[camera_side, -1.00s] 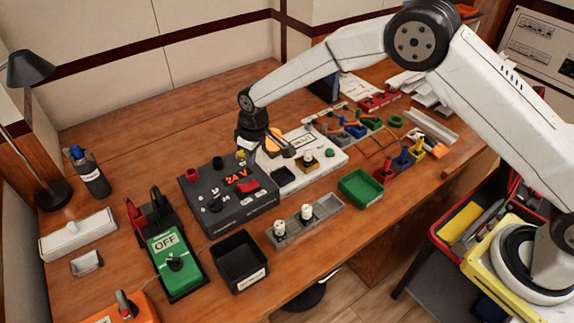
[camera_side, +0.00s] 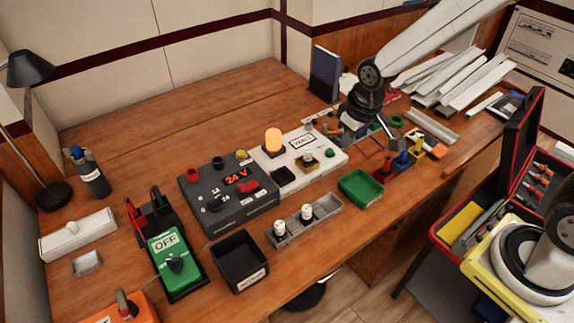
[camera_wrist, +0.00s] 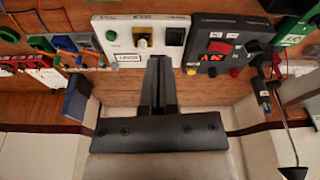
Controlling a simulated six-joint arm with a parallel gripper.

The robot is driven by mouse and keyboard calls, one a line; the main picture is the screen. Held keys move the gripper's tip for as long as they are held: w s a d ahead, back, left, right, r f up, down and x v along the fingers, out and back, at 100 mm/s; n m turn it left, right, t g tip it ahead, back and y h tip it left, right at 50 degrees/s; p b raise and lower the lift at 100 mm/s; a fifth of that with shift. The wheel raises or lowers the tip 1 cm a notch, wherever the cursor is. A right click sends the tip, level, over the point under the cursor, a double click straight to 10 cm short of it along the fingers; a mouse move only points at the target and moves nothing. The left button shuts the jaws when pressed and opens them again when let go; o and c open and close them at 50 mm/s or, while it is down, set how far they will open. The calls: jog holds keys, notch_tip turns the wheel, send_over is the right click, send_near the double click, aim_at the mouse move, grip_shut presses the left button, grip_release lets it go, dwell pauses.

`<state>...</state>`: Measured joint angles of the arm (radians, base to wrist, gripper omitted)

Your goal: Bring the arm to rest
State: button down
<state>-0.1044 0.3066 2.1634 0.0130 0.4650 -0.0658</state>
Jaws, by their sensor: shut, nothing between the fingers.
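My gripper (camera_side: 394,143) is at the end of my arm over the right part of the bench in the side view, with its dark wrist above the small coloured tools and holders. In the wrist view my gripper (camera_wrist: 158,62) has its two dark fingers together with nothing between them. The fingers point toward the white panel (camera_wrist: 140,58), which also shows in the side view (camera_side: 325,158), left of my gripper. I cannot tell how high the fingertips are above the holders.
The dark 24 V supply (camera_side: 225,212), green OFF box (camera_side: 172,262), black bin (camera_side: 240,262) and green tray (camera_side: 360,188) stand on the bench (camera_side: 130,130). A blue upright binder (camera_side: 324,75) and white strips (camera_side: 465,75) are behind. The left rear of the bench is clear.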

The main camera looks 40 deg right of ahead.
jog(key=s+d+m, duration=0.1)
jog(key=s+d, duration=0.3)
jog(key=s, duration=0.7)
jog(key=shift+r+m, duration=0.2)
jog(key=shift+m, duration=0.2)
